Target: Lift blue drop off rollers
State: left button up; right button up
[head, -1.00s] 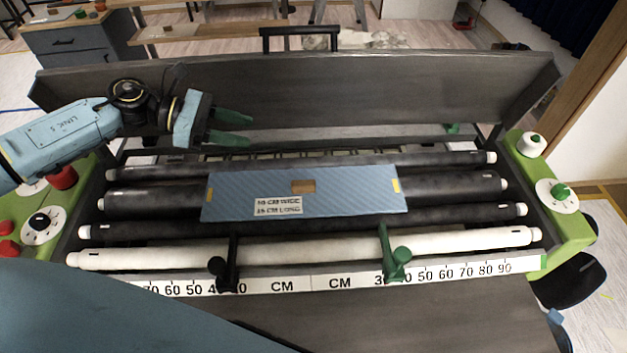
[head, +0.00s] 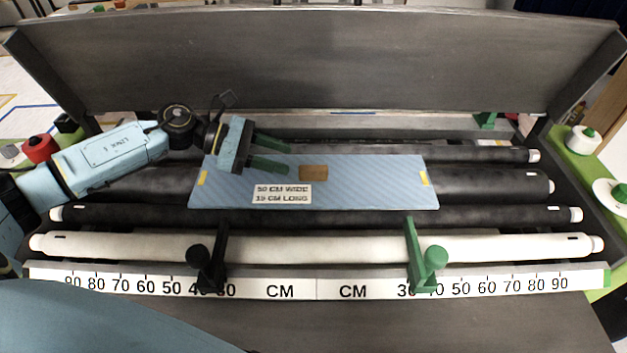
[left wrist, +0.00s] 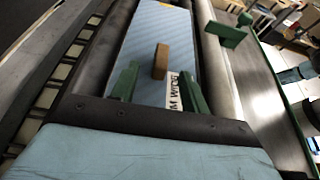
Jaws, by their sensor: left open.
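The blue drop (head: 360,185) is a flat pale-blue striped sheet lying across the dark rollers in the head view. It has a brown block-like tab (head: 313,172), yellow marks at its side edges and a white label reading 50 cm wide. My left gripper (head: 272,154) is open, with green fingers over the drop's back left part, left of the tab. In the left wrist view the drop (left wrist: 155,32) lies ahead, and the brown tab (left wrist: 160,62) shows between and beyond the open fingers (left wrist: 158,90). I cannot tell whether the fingers touch the drop. My right gripper is out of view.
Dark rollers (head: 500,186) and a white roller (head: 330,246) run across the machine. A black stop (head: 208,268) and a green stop (head: 422,262) stand at the front by the centimetre ruler (head: 500,287). A tall grey panel (head: 320,60) rises behind.

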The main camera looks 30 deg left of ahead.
aim_at(308, 167)
pick_arm(q)
jog(key=x, duration=0.3)
jog(key=shift+w+d+f, duration=0.2)
jog(key=shift+d, duration=0.2)
jog(key=x, duration=0.5)
jog(key=shift+s+f, duration=0.2)
jog(key=shift+s, duration=0.05)
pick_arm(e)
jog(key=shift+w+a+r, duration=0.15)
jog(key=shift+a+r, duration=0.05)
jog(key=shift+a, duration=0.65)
pick_arm(q)
jog(key=shift+c, duration=0.3)
jog(key=shift+c, duration=1.2)
grip_shut()
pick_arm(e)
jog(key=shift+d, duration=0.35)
